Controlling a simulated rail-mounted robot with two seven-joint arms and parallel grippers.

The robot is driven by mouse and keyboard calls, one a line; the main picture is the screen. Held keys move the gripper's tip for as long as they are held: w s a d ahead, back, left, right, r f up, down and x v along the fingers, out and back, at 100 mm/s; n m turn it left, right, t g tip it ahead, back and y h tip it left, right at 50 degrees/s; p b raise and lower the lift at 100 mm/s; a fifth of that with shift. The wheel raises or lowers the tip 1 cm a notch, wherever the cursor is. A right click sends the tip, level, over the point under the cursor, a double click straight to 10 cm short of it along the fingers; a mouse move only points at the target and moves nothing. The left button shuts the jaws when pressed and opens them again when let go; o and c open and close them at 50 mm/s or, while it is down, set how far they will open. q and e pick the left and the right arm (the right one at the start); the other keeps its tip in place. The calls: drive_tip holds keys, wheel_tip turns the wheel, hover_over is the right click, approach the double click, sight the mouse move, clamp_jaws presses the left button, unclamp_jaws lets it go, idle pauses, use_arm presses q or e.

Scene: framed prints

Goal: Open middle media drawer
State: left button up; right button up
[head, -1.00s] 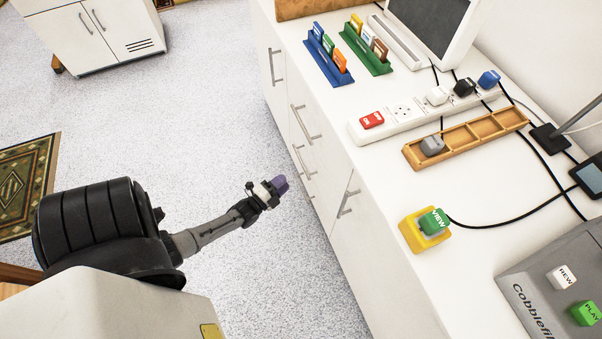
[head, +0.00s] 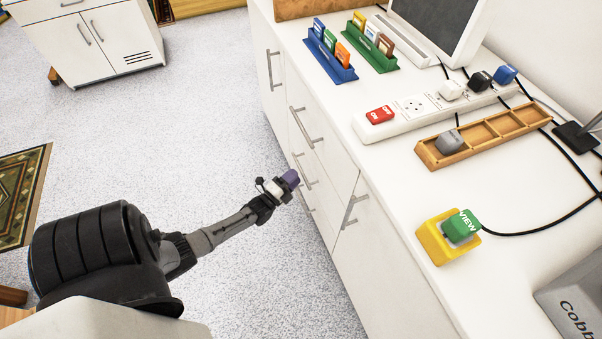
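The white cabinet under the counter has a column of drawers with bar handles: an upper handle (head: 307,128), a middle handle (head: 306,171) and a lower one partly hidden behind my gripper. The middle drawer front (head: 325,185) looks flush with the cabinet face. My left gripper (head: 290,180) has a purple end and points at the drawers, close to the middle handle. I cannot tell whether it touches the handle, and its fingers are too small to read. My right gripper is not in view.
A cupboard door with its own handle (head: 353,211) is right of the drawers. On the counter are a power strip (head: 400,115), a wooden tray (head: 432,157) and a yellow base with a green VIEW block (head: 460,227). Speckled floor (head: 190,130) is clear left of the cabinet.

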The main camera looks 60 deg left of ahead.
sight(301, 169)
use_arm(q)
drive_tip(key=shift+b+x, duration=0.7)
drive_tip(key=shift+x, duration=1.35)
clamp_jaws()
